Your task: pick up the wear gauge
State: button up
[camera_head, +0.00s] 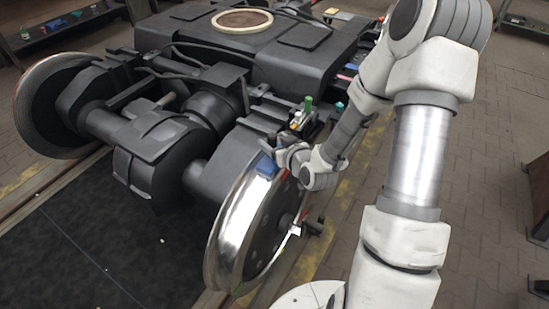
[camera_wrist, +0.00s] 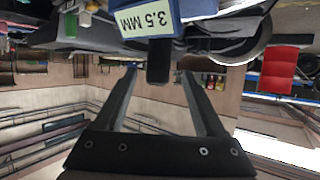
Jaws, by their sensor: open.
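The wear gauge (camera_wrist: 165,15) shows in the wrist view as a blue body with a pale label reading "3.5 MM" and a dark stub projecting from it. A blue block (camera_head: 266,167) at the top of the near wheel in the head view appears to be the same gauge. My gripper (camera_wrist: 158,72) is open, with its fingertips on either side of the dark stub; I cannot tell whether they touch it. In the head view my gripper (camera_head: 281,158) is beside the blue block, and its fingers are hard to make out.
The near wheel (camera_head: 232,230) has a shiny rim below the gauge. A green-topped item (camera_head: 308,104) and other small items stand on the dark bogie frame (camera_head: 215,80) close to my wrist. A red block (camera_wrist: 279,69) shows in the wrist view.

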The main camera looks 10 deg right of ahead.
jog(key=shift+b+x, duration=0.6)
jog(key=shift+x, duration=2.1)
jog(key=shift+d+r, duration=0.1)
jog(key=shift+d, duration=0.05)
grip_shut()
